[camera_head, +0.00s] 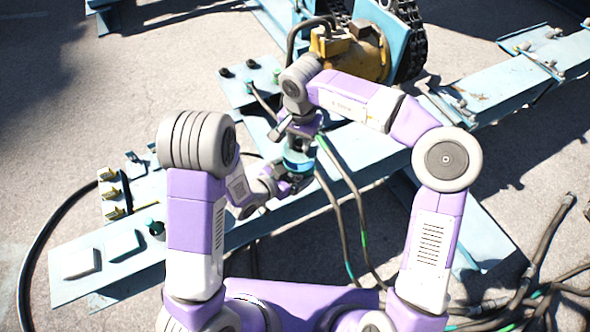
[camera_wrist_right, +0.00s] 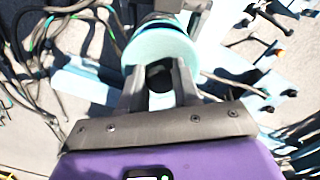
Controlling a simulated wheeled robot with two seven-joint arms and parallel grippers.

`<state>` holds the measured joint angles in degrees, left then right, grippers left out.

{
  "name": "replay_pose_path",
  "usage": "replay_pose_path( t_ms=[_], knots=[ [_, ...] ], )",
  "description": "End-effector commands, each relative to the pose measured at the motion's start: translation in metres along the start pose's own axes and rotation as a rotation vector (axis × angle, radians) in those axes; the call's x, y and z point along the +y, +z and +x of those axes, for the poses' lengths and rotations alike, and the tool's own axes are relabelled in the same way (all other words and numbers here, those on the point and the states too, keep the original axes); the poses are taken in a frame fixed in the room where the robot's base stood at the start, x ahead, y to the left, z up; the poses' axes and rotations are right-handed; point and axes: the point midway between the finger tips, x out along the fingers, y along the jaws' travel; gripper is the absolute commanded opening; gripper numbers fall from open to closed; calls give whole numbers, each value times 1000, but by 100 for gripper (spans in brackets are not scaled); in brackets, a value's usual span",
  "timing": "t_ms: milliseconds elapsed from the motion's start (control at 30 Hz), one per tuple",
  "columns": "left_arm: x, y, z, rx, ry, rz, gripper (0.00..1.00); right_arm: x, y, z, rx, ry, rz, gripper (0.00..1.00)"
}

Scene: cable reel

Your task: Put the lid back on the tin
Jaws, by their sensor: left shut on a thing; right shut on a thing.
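In the head view a small round teal tin (camera_head: 298,167) is in the middle, above the pale blue beam. My left gripper (camera_head: 284,182) is shut on its side from the lower left. My right gripper (camera_head: 299,140) is directly above, pointing down, shut on the lid. In the right wrist view the lid (camera_wrist_right: 185,47) is a pale cyan disc, with a dark part between the fingers of my right gripper (camera_wrist_right: 160,82). Lid and tin are in line and very close. I cannot tell whether the lid is seated; fingers hide much of the join.
A long pale blue steel beam (camera_head: 92,262) runs diagonally beneath. A yellow machine (camera_head: 362,55) with a black track stands behind. Hoses (camera_head: 352,190) hang across the beam, and more cables (camera_head: 540,265) lie at lower right. Open concrete lies at upper left.

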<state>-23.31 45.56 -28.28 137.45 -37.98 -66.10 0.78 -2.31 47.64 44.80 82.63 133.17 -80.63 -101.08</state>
Motion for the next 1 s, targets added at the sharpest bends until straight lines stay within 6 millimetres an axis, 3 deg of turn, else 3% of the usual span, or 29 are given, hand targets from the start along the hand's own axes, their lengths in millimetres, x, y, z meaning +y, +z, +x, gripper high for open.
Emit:
replay_pose_path(
  t_ms=[1000],
  knots=[
    [0,-1,0,3,0,1,33,0,2,10,-2,3,0,0]
  ],
)
